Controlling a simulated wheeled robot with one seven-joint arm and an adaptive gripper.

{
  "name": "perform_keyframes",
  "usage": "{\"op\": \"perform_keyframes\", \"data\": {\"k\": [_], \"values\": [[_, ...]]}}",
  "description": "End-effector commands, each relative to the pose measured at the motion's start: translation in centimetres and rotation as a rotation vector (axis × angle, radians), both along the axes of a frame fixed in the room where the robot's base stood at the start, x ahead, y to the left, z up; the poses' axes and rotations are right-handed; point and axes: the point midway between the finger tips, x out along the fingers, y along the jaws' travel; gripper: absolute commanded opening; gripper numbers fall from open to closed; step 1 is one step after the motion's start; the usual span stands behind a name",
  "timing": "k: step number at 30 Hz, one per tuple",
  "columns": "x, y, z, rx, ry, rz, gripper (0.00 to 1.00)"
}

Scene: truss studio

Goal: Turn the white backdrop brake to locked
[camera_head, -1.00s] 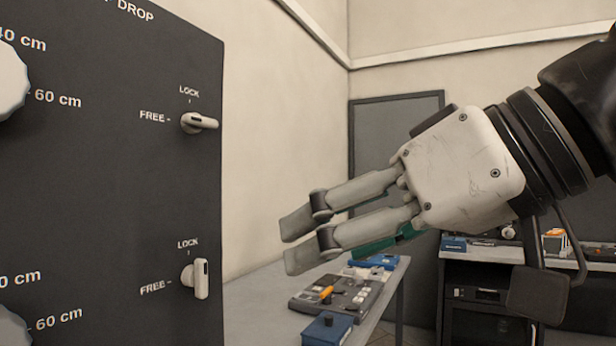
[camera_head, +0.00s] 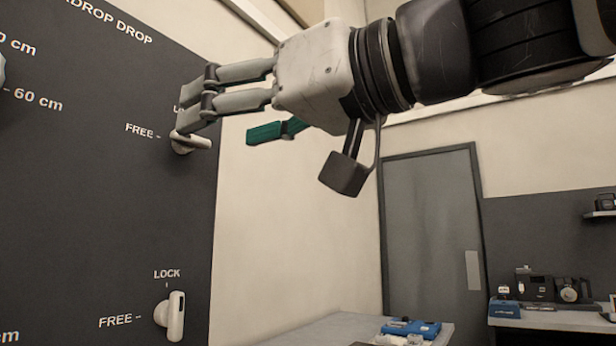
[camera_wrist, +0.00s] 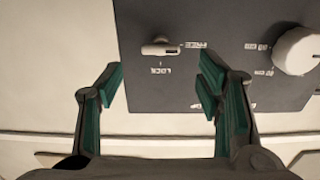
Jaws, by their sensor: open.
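The upper brake lever (camera_head: 194,141) is a small white handle on the dark panel. It lies level, in line with its FREE mark; it also shows in the wrist view (camera_wrist: 160,49), level, with LOCK printed below it. The lower brake lever (camera_head: 175,316) stands upright, in line with its LOCK mark. No visible label tells which lever is the white backdrop's. My gripper (camera_head: 193,108) is open and empty, its fingertips close to the upper lever and overlapping its LOCK label. In the wrist view my gripper (camera_wrist: 160,88) has the lever ahead, between the finger lines; contact cannot be told.
The dark panel (camera_head: 90,200) carries a white round knob (camera_wrist: 297,51) beside cm marks. A bench (camera_head: 340,328) with a blue item (camera_head: 411,327) stands low behind. A grey door (camera_head: 430,230) is farther back. Free space lies right of the panel.

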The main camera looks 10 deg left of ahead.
Motion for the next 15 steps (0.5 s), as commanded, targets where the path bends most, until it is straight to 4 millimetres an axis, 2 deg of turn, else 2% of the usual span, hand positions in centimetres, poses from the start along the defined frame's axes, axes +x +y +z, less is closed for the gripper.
{"op": "perform_keyframes", "data": {"k": [6, 10, 15], "values": [[1.5, 3.5, 0.0, -0.001, 0.003, 0.0, 0.6], [2.0, 4.7, 0.0, -0.001, 0.001, 0.0, 0.6], [2.2, 5.4, 0.0, 0.0, 0.0, 0.0, 0.6]]}}
